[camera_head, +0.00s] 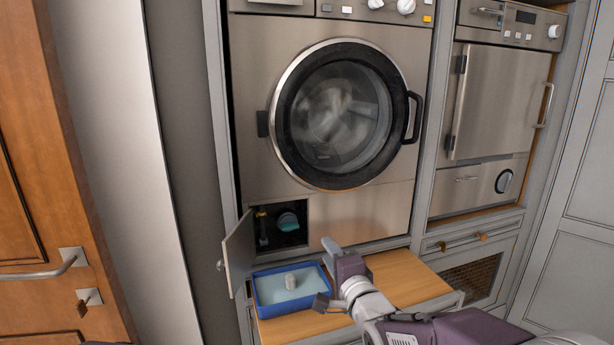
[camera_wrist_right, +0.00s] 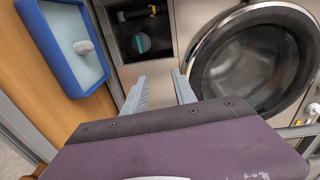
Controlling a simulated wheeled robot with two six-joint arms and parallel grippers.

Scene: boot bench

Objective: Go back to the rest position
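My right gripper (camera_head: 326,274) is open and empty, above the wooden pull-out shelf (camera_head: 405,278) and just right of the blue tray (camera_head: 261,304). Its two grey fingers also show apart in the right wrist view (camera_wrist_right: 159,90), with nothing between them. My left gripper is not in view.
The washing machine (camera_head: 250,166) has its round door shut. Its small lower flap (camera_head: 238,254) stands open beside the tray, showing a dark recess with a teal round part (camera_head: 288,221). A second appliance (camera_head: 500,100) is at right, a wooden door (camera_head: 50,180) at left.

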